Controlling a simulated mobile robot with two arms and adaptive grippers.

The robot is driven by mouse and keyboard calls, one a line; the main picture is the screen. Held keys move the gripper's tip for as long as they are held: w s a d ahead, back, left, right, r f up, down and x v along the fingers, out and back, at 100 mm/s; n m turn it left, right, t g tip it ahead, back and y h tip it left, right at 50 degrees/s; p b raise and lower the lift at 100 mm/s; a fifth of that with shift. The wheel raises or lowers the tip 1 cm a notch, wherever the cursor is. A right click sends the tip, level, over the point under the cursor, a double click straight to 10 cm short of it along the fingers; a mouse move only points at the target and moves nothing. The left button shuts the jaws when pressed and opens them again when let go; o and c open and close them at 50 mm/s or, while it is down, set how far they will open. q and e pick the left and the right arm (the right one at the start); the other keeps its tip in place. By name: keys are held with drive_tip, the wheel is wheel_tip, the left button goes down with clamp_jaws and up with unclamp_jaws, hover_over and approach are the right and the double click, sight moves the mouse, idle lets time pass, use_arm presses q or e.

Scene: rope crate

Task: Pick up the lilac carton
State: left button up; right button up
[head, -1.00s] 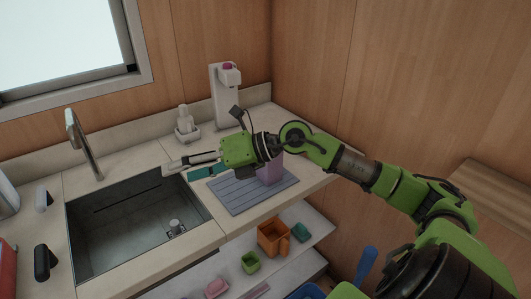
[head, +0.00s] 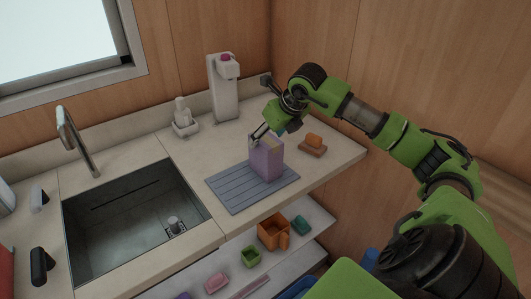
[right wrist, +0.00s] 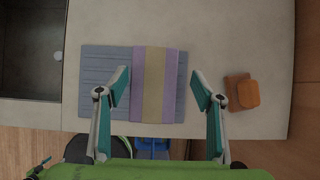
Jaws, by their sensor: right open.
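The lilac carton (head: 266,163) stands upright on the grey ribbed mat (head: 228,191) on the counter, right of the sink. In the right wrist view, the carton (right wrist: 140,85) appears from above with a yellowish band down its middle. My right gripper (head: 268,134) is open over the carton's top. In the right wrist view, its two teal-tipped fingers (right wrist: 160,88) lie on either side of the carton, with a gap at each side. Whether the fingertips are below the carton's top is unclear. My left gripper is out of view.
An orange block on a brown dish (head: 313,148) stands right of the carton. A white dispenser (head: 223,88) and a small bottle in a holder (head: 184,122) stand at the back. The sink (head: 130,225) is at left. A lower shelf holds an orange container (head: 272,232) and small items.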

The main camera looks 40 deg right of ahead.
drive_tip(key=x, duration=0.2)
drive_tip(key=p+x, duration=0.2)
drive_tip(key=x, duration=0.1)
drive_tip(key=shift+a+f, duration=0.35)
drive_tip(key=shift+f, duration=0.1)
drive_tip(key=shift+r, duration=0.1)
drive_tip(key=c, duration=1.4)
